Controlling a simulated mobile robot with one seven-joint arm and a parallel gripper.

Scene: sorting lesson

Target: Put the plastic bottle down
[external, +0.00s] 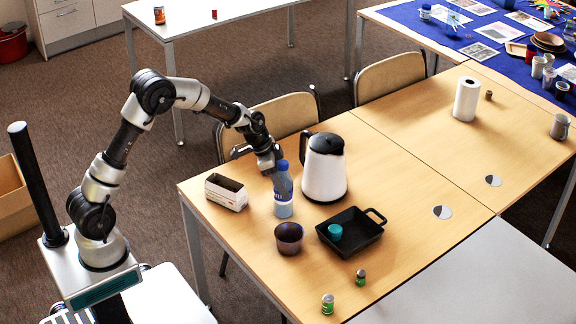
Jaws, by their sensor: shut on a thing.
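The plastic bottle (283,196) is clear and light blue with a blue cap. It stands upright at the table's far left part, and its base looks to be on or just above the wood; I cannot tell which. My gripper (277,171) is at the bottle's upper part, coming from the upper left, and is shut on it. The fingertips are partly hidden by the bottle.
A white carton (226,193) stands close left of the bottle, a white kettle (324,175) close right. A dark purple cup (289,240), a black pan (362,236) with a teal cup (335,232), and small green-labelled cans (328,304) are nearer.

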